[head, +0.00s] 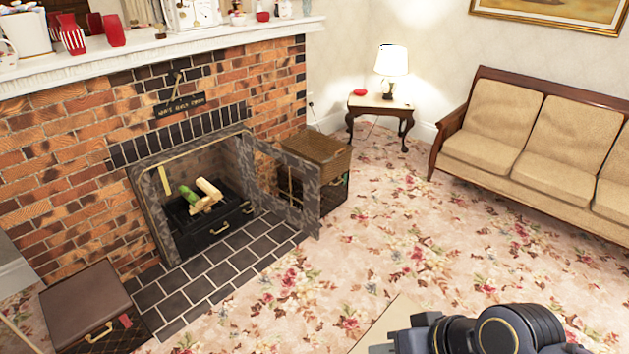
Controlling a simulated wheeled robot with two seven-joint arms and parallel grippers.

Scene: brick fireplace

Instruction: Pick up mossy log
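The mossy log (189,195) is the piece with a green surface, lying among pale logs (207,189) on the dark grate inside the brick fireplace (220,85). Part of it is covered by the pale logs. My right arm enters at the bottom right, and its gripper (405,341) is at the bottom edge, well away from the fireplace. Its fingertips cannot be made out. My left gripper is out of view.
The fireplace's door (287,182) stands open to the right, beside a wicker-topped box (317,152). A brown case (86,303) stands left of the dark tiled hearth (224,268). A sofa (530,145) is at the right. The flowered carpet between is clear.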

